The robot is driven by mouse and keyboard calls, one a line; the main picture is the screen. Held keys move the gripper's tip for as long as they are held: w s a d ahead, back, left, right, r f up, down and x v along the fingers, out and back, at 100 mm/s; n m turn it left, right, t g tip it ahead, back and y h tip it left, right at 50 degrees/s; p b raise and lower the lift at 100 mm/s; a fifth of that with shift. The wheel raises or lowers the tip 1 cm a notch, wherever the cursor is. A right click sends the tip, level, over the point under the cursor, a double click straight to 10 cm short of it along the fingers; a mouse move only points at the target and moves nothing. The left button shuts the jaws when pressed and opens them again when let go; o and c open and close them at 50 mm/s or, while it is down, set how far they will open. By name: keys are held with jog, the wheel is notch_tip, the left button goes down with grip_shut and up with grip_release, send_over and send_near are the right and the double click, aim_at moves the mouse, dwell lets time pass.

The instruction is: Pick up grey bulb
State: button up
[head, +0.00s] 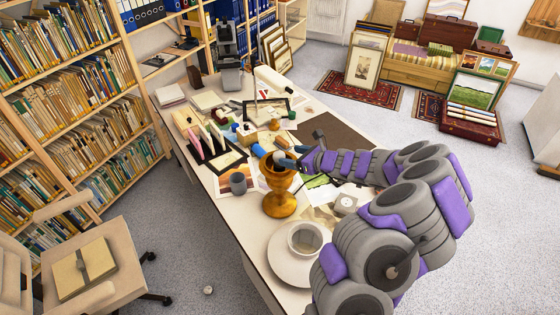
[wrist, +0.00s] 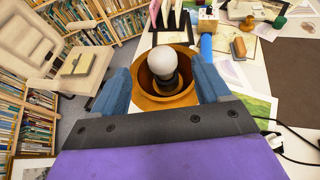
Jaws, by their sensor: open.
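A light bulb (wrist: 163,62) with a pale round globe and a dark grey base shows in the wrist view, inside the mouth of a brown wooden goblet (wrist: 150,101). In the head view my gripper (head: 273,157) is at the goblet's rim. Whether a finger touches the goblet cannot be told.
Papers and small tools crowd the table (head: 238,230) behind. A chair (head: 85,262) stands left. A small pale object (head: 208,290) lies on the floor.

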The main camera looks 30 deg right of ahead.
aim_at(275, 153)
jog(key=x, duration=0.4)
jog(key=shift+s+a+b, duration=0.2)
jog(key=shift+b, duration=0.1)
jog(key=shift+w+d+f, duration=0.15)
jog(key=shift+w+d, duration=0.1)
jog(key=shift+d, duration=0.25)
jog(key=shift+w+f, duration=0.2)
jog(key=shift+w, duration=0.1)
jog(key=x, duration=0.2)
jog(key=a+b+x, duration=0.1)
jog(key=x, duration=0.1)
jog(key=shift+w, duration=0.1)
jog(key=shift+a, duration=0.25)
jog(key=shift+d, duration=0.75)
jog(key=c, duration=0.4)
jog(key=shift+c, duration=0.9)
jog(key=shift+a, duration=0.5)
jog(key=c, duration=0.4)
